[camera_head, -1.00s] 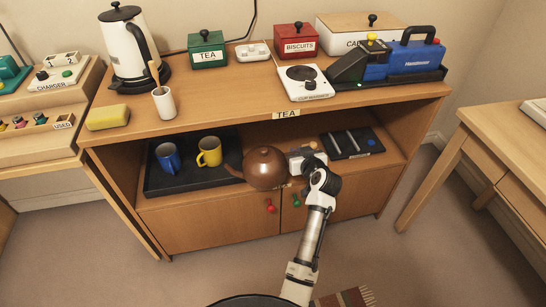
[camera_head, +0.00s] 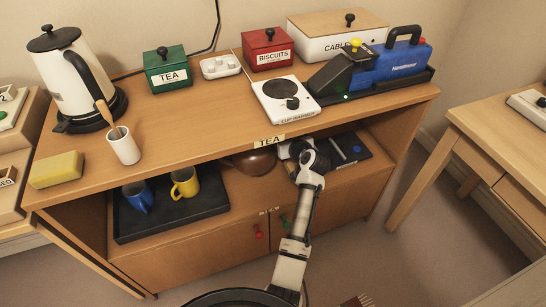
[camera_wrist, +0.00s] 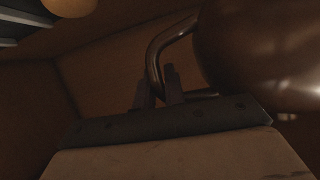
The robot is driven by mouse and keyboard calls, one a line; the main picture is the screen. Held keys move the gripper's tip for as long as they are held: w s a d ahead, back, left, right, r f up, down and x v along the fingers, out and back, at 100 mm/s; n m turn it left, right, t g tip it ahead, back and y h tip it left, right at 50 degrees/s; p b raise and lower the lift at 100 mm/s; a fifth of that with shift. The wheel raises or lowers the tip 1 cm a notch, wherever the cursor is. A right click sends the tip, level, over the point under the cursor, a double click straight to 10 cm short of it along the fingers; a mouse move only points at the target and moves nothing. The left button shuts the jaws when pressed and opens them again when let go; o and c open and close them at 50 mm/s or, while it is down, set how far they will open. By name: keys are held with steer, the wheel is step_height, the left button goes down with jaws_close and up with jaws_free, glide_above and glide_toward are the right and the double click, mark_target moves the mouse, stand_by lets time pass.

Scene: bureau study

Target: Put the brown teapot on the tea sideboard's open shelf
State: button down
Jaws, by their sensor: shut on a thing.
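The brown teapot (camera_head: 256,163) is inside the open shelf of the tea sideboard (camera_head: 160,253), right of the dark tray. The sideboard's top hides its upper part. In the wrist view the teapot (camera_wrist: 265,50) fills the upper right, with its curved handle at its left. My gripper (camera_head: 288,151) reaches into the shelf from the front, at the teapot's right side. In the wrist view my gripper's fingers (camera_wrist: 159,88) are shut on the handle. I cannot tell whether the teapot's base touches the shelf board (camera_head: 240,198).
On the shelf, a dark tray (camera_head: 205,209) holds a blue mug (camera_head: 137,197) and a yellow mug (camera_head: 185,183); a dark flat tray (camera_head: 345,150) lies at the right. The overhanging top carries a kettle (camera_head: 70,75), cup warmer (camera_head: 285,99) and boxes. Red and green knobs stick out below.

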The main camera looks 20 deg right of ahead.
steer(key=shift+f, duration=3.05)
steer(key=shift+f+b, duration=0.2)
steer(key=shift+b, duration=0.1)
steer(key=c, duration=1.5)
jaws_free()
steer(key=shift+r, duration=0.15)
steer(key=v, duration=1.2)
